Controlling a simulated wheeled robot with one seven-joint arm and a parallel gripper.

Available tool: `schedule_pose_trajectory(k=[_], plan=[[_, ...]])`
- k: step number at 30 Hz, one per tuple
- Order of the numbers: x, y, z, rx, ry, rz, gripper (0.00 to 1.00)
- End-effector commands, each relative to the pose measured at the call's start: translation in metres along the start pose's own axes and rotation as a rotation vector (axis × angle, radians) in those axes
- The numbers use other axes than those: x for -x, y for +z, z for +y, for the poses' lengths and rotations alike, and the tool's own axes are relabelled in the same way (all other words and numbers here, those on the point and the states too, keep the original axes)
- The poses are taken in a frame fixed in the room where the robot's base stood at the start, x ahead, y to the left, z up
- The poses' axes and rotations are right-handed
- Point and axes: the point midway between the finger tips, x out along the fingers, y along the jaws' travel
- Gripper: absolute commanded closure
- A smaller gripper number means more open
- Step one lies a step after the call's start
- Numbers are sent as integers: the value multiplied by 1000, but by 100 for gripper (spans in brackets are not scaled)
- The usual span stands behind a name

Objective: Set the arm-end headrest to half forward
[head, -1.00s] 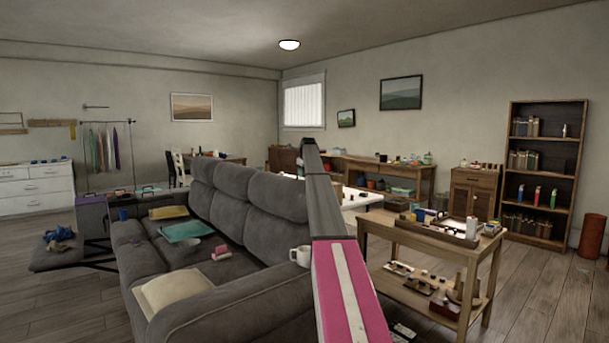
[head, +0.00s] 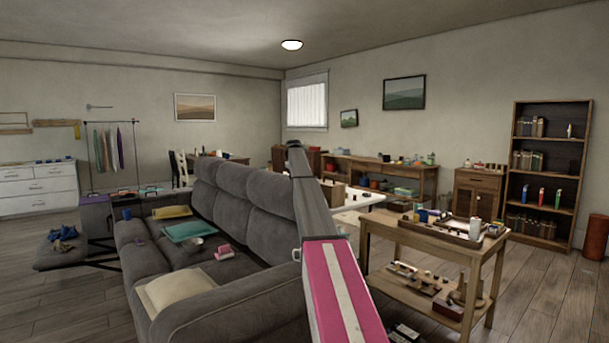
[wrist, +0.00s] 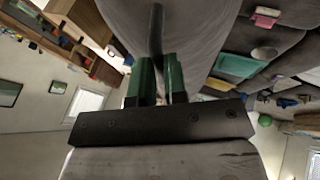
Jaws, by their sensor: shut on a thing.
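The grey sofa (head: 180,262) has several padded headrests along its back. The arm-end headrest (head: 268,207) is the nearest, partly behind my arm; it looks close to upright, but its exact tilt is hard to tell. In the wrist view, the two green fingers of my gripper (wrist: 158,82) are close together over the grey sofa back. They are shut on a narrow dark edge (wrist: 156,35) between them, which I take as part of the arm-end headrest. My arm hides the grip in the head view.
A cream cushion (head: 182,292), a teal cushion (head: 189,232), a bowl (head: 194,244) and pink blocks (head: 226,252) lie on the sofa. A wooden table (head: 437,245) with many items stands to the right. Clear floor (head: 545,290) lies right of it.

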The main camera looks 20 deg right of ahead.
Motion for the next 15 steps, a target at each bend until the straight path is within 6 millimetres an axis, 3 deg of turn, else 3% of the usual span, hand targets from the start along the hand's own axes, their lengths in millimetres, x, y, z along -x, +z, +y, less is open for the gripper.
schedule_pose_trajectory(k=[4,14,15], plan=[[5,0,-18,0,-2,-2,100],[5,-1,-20,-1,-4,-5,100],[5,-1,-20,-1,-4,-5,74]])
